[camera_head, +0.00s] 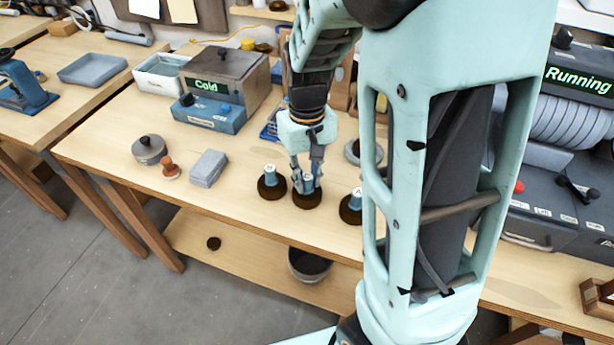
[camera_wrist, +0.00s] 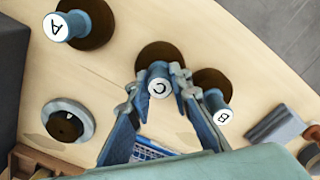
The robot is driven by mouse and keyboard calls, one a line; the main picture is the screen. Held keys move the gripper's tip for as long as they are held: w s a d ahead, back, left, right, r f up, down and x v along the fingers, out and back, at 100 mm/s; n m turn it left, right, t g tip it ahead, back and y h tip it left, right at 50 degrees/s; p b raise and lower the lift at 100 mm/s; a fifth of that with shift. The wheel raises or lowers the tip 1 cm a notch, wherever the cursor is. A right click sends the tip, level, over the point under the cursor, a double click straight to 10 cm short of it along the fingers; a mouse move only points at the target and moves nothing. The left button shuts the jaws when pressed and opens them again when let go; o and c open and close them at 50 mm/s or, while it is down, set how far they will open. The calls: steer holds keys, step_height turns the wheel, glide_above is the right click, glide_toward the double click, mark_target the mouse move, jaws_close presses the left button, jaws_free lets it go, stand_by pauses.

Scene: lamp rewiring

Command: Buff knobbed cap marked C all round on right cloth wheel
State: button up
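The knobbed cap marked C (camera_wrist: 160,88) has a blue knob with a white lettered top on a dark brown round base. It stands upright on the bench as the middle of three caps, and it also shows in the head view (camera_head: 307,198). My gripper (camera_wrist: 158,80) reaches down over it, with one finger on each side of the knob. The fingers appear closed against the knob, and the base seems still on the bench. A grey ribbed cloth wheel (camera_head: 578,122) shows at the right of the head view, partly cut off. Which wheel it is cannot be told.
Cap A (camera_wrist: 57,27) and cap B (camera_wrist: 221,115) stand close on either side. The right-hand machine's display (camera_head: 579,80) reads Running.

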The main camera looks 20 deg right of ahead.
mark_target(307, 176)
jaws_close()
step_height(307, 176, up, 6)
steer(key=p, duration=0.5)
steer(key=shift+r, duration=0.1)
